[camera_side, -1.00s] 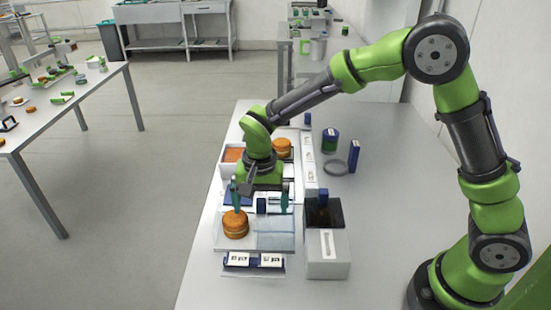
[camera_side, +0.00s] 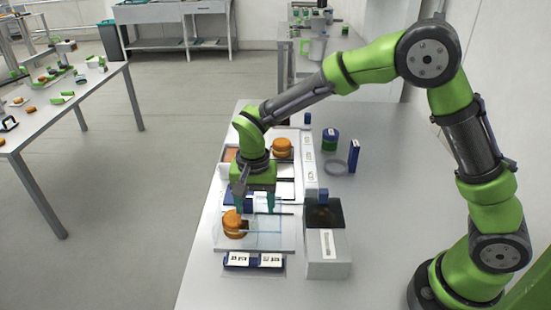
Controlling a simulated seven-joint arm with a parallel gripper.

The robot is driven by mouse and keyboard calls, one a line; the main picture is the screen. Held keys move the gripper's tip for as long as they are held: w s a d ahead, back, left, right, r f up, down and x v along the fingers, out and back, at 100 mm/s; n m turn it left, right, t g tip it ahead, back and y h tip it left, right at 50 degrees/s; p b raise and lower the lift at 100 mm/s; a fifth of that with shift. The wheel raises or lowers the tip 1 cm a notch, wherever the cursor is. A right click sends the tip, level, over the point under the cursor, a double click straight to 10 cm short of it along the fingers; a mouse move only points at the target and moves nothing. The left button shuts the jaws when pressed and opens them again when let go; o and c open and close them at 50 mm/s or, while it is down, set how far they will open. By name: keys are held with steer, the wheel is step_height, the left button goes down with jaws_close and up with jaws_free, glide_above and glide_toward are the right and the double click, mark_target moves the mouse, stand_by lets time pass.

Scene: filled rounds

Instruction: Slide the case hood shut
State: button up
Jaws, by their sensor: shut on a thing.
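The case (camera_side: 287,240) is a pale flat base near the front of the table. A filled orange-brown round (camera_side: 231,223) stands on its left side. The clear bluish hood (camera_side: 264,238) stands over the middle of the case, and its left edge overlaps the round's right part in view. Bare base shows to the hood's right. My gripper (camera_side: 254,207) points down at the back of the hood, with one teal finger on each side. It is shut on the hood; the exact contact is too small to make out.
A grey box with a dark top (camera_side: 324,217) and a blue block stands close on the right. Behind my gripper are a tray and another round (camera_side: 282,146). A green can (camera_side: 330,140) stands back right. The table's left edge is close.

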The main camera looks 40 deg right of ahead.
mark_target(234, 214)
steer(key=shift+w+a+f, duration=0.25)
steer(key=shift+w+a, duration=0.6)
steer(key=shift+w, duration=0.2)
steer(key=shift+w+a+f, duration=0.25)
steer(key=shift+w+a, duration=0.6)
steer(key=shift+w, duration=0.15)
steer(key=o, duration=0.9)
steer(key=shift+o, duration=0.2)
step_height(234, 214, up, 7)
steer(key=shift+a+r, duration=0.2)
steer(key=shift+a, duration=0.05)
